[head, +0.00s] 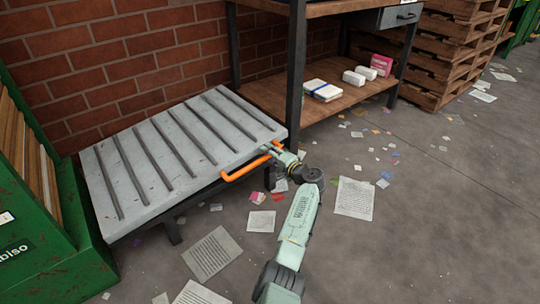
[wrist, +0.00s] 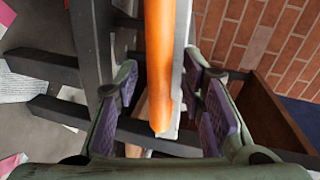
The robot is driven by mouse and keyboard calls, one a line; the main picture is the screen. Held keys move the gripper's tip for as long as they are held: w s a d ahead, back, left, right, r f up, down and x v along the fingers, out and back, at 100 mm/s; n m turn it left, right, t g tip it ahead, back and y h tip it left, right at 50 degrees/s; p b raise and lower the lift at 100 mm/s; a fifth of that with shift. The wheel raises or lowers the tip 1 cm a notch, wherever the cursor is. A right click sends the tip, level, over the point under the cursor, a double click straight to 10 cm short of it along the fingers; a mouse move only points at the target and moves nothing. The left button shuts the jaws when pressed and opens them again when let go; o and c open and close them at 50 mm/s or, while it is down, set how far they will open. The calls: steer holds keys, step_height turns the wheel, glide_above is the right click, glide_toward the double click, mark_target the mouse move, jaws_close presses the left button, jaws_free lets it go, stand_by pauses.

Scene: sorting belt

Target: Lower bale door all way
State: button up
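The bale door appears to be the grey ribbed panel (head: 180,143), lying nearly flat at the left in the head view. I cannot tell if it is fully level. An orange bar handle (head: 246,168) runs along its near right edge. My gripper (head: 278,149) is at the right end of this handle. In the wrist view the orange handle (wrist: 159,60) passes between my two purple-padded fingers (wrist: 163,105). Gaps show on both sides of the handle, so the fingers look open around it. The fingertips are partly hidden in the head view.
A wooden shelf bench (head: 270,92) with a dark post stands just behind the door's right corner. A green bin (head: 70,250) stands at the left. Pallets (head: 455,50) are stacked at the back right. Paper sheets (head: 354,198) litter the otherwise open floor.

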step_height(320, 180, up, 10)
steer(key=shift+r, duration=0.1)
stand_by(0.4)
steer(key=p+v, duration=0.8)
steer(key=v, duration=0.4)
steer(key=shift+s, duration=0.25)
stand_by(0.7)
steer(key=shift+c, duration=0.2)
